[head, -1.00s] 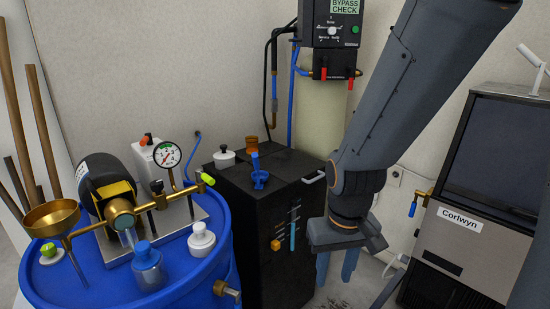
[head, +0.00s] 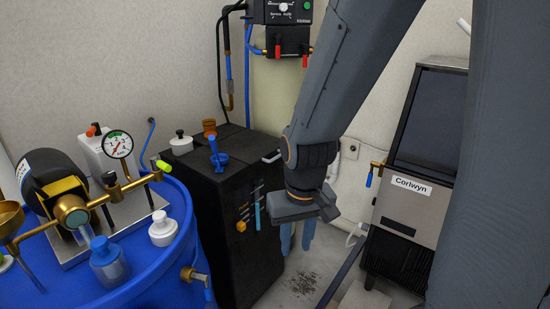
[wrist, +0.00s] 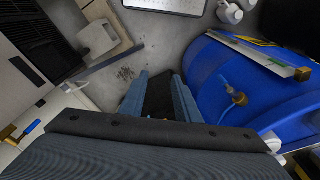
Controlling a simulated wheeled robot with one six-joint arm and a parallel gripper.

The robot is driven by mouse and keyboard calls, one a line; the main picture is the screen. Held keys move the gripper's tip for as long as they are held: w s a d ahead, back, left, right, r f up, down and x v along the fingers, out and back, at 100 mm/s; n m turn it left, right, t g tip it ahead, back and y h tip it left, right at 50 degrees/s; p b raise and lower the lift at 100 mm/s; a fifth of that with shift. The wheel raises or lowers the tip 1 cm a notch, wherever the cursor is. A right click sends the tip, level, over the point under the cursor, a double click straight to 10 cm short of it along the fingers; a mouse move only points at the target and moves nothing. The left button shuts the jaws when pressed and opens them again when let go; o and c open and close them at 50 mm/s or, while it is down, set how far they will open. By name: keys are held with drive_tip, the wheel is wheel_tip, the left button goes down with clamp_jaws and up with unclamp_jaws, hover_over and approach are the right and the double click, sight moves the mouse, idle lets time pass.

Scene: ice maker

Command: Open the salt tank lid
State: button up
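The black box-shaped tank (head: 235,230) stands left of centre in the head view; I take it as the salt tank. Its flat black lid (head: 238,158) looks shut, with a pale handle (head: 271,156) at its right edge. My gripper (head: 297,235) points down to the right of the tank, below lid height. Its two blue fingers are apart. In the wrist view, my gripper (wrist: 157,95) is open, with a dark shape between the fingers that I cannot identify.
A blue drum (head: 150,265) with a pump, gauge (head: 119,144) and brass pipes stands left of the tank. The Corlwyn ice maker (head: 405,205) stands at the right. A control unit (head: 285,12) hangs on the back wall. Bare floor (head: 305,280) lies between tank and ice maker.

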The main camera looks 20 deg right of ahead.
drive_tip(key=w+d+f+m+t+h+p, duration=0.1)
drive_tip(key=w+m+t, duration=0.5)
drive_tip(key=w, duration=0.9)
drive_tip(key=w+d+f+m+t+h+p, duration=0.1)
drive_tip(key=w+d+f+m+t, duration=0.2)
drive_tip(key=w, duration=1.3)
drive_tip(key=w+d+f+m+t+h+p, duration=0.1)
drive_tip(key=w+d+m+t, duration=0.6)
drive_tip(key=w+m, duration=0.5)
drive_tip(key=shift+w+d+f+m+t+h+p, duration=0.15)
drive_tip(key=shift+w+f+m+t+h+p, duration=0.2)
drive_tip(key=shift+w+t, duration=1)
drive_tip(key=shift+w+g, duration=0.45)
clamp_jaws()
